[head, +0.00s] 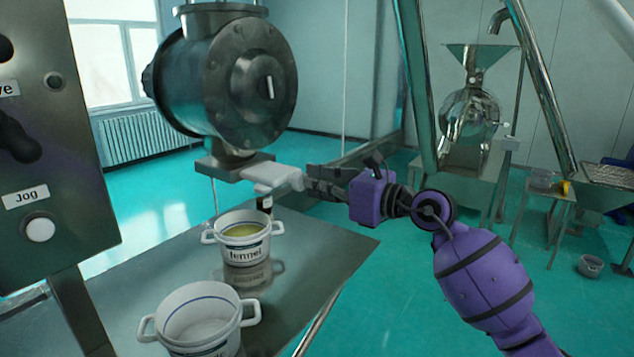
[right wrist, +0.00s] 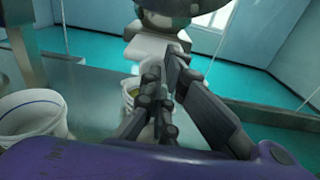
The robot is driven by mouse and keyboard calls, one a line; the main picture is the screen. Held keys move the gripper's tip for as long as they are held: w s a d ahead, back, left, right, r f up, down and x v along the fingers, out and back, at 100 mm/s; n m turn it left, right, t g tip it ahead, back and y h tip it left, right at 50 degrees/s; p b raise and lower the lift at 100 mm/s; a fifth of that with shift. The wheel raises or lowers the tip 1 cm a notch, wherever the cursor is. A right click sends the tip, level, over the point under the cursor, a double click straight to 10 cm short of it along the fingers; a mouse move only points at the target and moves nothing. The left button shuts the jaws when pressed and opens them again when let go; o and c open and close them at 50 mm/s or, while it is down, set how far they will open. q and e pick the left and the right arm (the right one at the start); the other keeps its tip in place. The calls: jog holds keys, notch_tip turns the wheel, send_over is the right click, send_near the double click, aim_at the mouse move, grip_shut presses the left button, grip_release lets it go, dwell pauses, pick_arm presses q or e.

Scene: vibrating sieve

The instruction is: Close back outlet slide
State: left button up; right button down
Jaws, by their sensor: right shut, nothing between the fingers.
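The pale outlet slide (head: 272,177) sits under the metal flange (head: 228,165) below the round steel drum (head: 232,75). It sticks out to the right of the flange. In the right wrist view the pale slide (right wrist: 153,50) is straight ahead of the fingers. My right gripper (head: 308,184) is shut and empty, with its fingertips at the outer end of the slide. I cannot tell whether they touch it. It also shows in the right wrist view (right wrist: 167,68). My left gripper is not in view.
A white bucket labelled fennel (head: 244,250) with yellowish contents stands on the steel table (head: 335,240) below the outlet. A second white bucket (head: 200,325) stands nearer. A control panel (head: 60,110) is at left. A funnel machine (head: 468,115) stands back right.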

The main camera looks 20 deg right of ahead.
aim_at(290, 173)
jog(key=x, duration=0.7)
jog(key=shift+w+a+r, duration=0.15)
jog(key=shift+w+a, duration=0.05)
jog(key=shift+w, duration=0.1)
jog(key=shift+s+r, duration=0.1)
jog(key=shift+d, duration=0.2)
